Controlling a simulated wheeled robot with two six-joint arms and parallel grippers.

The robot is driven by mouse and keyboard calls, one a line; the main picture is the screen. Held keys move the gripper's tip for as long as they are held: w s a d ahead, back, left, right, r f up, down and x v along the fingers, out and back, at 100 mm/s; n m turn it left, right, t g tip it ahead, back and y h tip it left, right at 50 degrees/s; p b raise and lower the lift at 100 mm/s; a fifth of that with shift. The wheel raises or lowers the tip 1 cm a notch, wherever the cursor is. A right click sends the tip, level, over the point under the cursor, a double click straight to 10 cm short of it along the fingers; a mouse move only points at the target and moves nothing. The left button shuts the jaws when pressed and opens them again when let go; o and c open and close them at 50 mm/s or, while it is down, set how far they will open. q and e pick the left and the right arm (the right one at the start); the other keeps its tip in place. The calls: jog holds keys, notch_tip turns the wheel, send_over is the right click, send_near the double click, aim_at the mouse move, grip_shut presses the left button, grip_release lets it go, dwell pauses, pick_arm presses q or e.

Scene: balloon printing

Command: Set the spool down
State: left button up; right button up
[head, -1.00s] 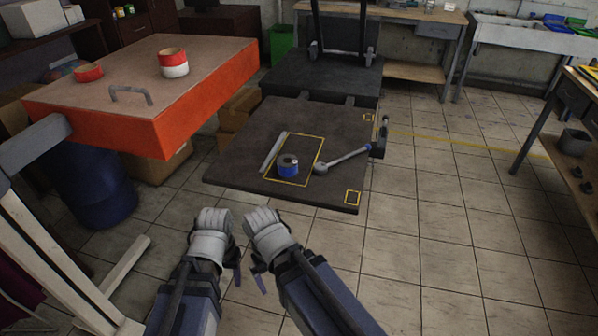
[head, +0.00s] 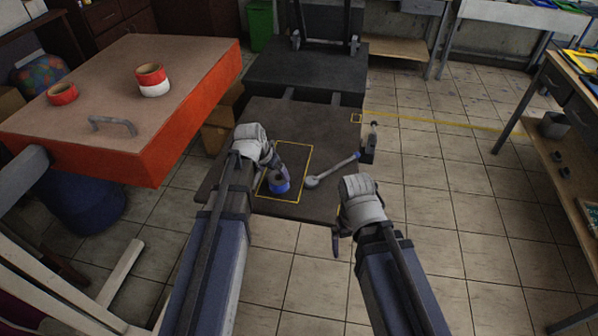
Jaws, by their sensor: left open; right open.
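A spool (head: 279,184) with a blue side and a dark top sits on the dark platform (head: 320,128), inside a yellow-outlined rectangle. My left gripper (head: 276,162) is open and above and just behind the spool in the picture; I cannot tell whether it touches it. My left arm and hand cover the platform's left part, and the grey bar seen there earlier is hidden. My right gripper (head: 338,238) is open and empty at the platform's front right corner, apart from the spool.
A grey tool with a blue handle (head: 333,170) lies right of the spool. Tiled floor at right is clear.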

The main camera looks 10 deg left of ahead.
aim_at(278, 180)
pick_arm(q)
jog(key=shift+w+d, duration=0.1)
jog(key=shift+w, duration=0.05)
jog(key=b+x, duration=0.3)
jog(key=x, duration=0.1)
jog(key=b+x, duration=0.3)
jog(key=b, duration=0.1)
jog(key=shift+w+f, duration=0.15)
jog(key=shift+f, duration=0.25)
jog(key=shift+r, duration=0.1)
jog(key=shift+c, duration=0.4)
jog(key=c, duration=1)
notch_tip(278, 180, up, 10)
jog(key=p, duration=0.9)
jog(key=shift+p, duration=0.4)
